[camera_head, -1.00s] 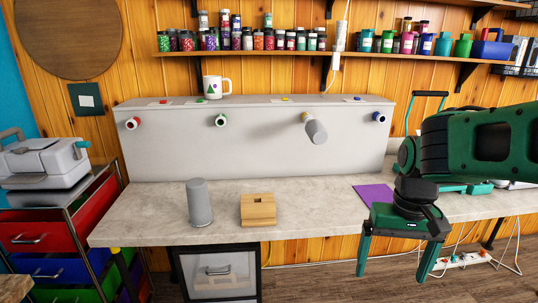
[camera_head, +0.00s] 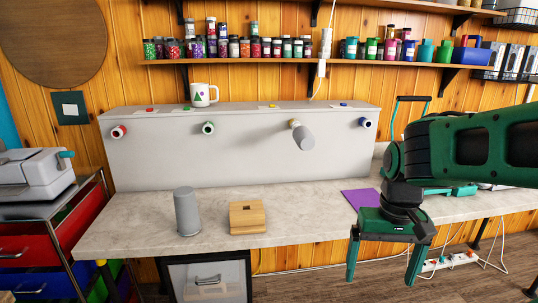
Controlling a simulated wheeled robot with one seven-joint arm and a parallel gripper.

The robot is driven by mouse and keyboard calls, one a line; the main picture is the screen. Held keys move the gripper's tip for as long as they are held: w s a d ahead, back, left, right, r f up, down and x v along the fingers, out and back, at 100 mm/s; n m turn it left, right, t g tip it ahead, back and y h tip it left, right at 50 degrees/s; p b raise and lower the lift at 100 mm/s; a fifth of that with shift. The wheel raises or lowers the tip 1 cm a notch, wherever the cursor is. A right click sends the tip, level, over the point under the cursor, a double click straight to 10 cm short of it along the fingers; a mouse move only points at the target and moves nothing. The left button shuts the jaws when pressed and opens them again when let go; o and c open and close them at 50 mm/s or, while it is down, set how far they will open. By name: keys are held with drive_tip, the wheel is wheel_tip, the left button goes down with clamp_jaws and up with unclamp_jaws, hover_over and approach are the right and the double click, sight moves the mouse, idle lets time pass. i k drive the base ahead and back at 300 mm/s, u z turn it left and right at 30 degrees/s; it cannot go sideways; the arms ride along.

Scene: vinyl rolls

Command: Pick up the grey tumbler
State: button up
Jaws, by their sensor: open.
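A grey cylinder (camera_head: 187,212), which looks like the grey tumbler, stands upright on the left part of the countertop (camera_head: 310,205), near its front edge. My gripper (camera_head: 381,279) is on the right, well apart from it. Its two green fingers point down, spread open with nothing between them. In the picture the fingertips are lower than the counter's front edge. A similar grey cylinder (camera_head: 304,138) sticks out from the yellow-marked peg of the grey rack behind.
A wooden block (camera_head: 247,218) with a slot stands just right of the cylinder. A purple sheet (camera_head: 361,200) lies near my gripper. The grey rack (camera_head: 240,155) with several pegs stands at the back, a white mug (camera_head: 203,95) on top. A power strip (camera_head: 450,261) lies low right.

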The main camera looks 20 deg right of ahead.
sight(189, 224)
drive_tip(key=u, duration=0.95)
drive_tip(key=i, duration=1.05)
drive_tip(key=z, duration=0.9)
